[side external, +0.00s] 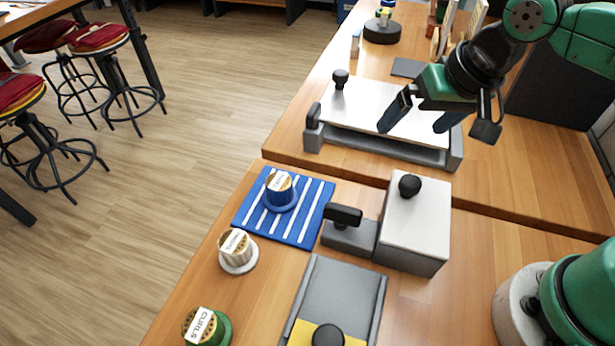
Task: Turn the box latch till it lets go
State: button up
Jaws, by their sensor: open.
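A grey box with a white lid (430,205) and a black knob on top stands in the middle of the near table. A black latch handle (345,215) sits on a low grey block touching its left side. A wider, low grey box with a white lid (350,104) lies on the table behind, with a black upright latch piece (313,115) at its left end. My gripper (411,127) is open and empty, its two dark fingers pointing down over the wide box's lid. It is apart from both latch pieces. I cannot tell how far either latch is turned.
A blue striped mat (308,225) carries a blue spool (280,190). A white spool (237,250) and a green spool (207,327) stand near the left edge. A grey sliding tray (345,285) with a black knob is in front. Stools (100,40) stand on the floor.

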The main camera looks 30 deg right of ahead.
aim_at(344, 208)
jog(key=a+f+m+g, duration=0.1)
jog(key=a+m, duration=0.1)
jog(key=a, duration=0.1)
jog(key=s+a+f+m+g, duration=0.1)
jog(key=a, duration=0.3)
jog(key=s+a+f+m+g, duration=0.1)
jog(key=a+m+g, duration=0.1)
jog(key=a, duration=0.2)
jog(key=shift+m+h, duration=0.3)
jog(key=shift+h, duration=0.1)
jog(key=shift+s+a+f, duration=0.1)
jog(key=shift+a+f, duration=0.1)
jog(key=shift+a, duration=0.05)
jog(key=shift+f, duration=2.75)
jog(key=c, duration=1.3)
